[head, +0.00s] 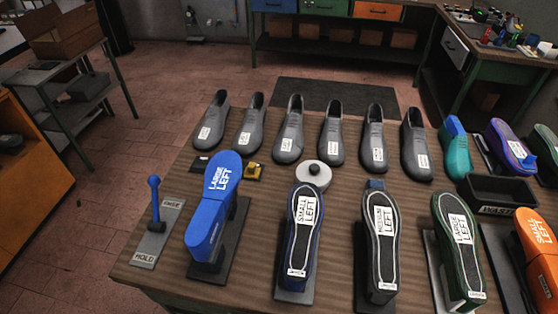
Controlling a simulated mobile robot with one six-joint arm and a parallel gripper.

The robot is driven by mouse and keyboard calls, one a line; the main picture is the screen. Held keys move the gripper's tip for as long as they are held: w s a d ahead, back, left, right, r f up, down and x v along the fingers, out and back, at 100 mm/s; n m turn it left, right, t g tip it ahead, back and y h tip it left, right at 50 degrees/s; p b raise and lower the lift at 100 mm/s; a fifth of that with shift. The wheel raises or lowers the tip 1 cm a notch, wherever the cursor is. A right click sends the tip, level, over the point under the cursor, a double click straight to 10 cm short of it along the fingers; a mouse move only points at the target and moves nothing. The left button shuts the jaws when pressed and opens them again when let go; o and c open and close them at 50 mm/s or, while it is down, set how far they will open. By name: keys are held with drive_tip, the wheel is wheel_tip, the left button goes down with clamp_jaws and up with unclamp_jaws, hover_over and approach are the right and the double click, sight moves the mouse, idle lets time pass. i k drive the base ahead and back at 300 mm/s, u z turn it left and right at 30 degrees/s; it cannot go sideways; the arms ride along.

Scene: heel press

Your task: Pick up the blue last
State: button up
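The blue last (213,198), marked "LARGE LEFT", sits sole up on a dark stand (232,248) at the left of the wooden table. Its toe points away from me and its heel end is nearest me. The lower part of the stand is partly hidden behind the last. My gripper does not show in the head view, so its place relative to the last cannot be seen.
Grey shoes (289,132) line the table (343,203) behind.

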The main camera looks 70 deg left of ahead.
sight(223, 172)
drive_tip(key=z, duration=0.05)
drive_tip(key=k, duration=1.75)
drive_tip(key=u, duration=1.5)
drive_tip(key=i, duration=1)
drive_tip(key=u, duration=0.1)
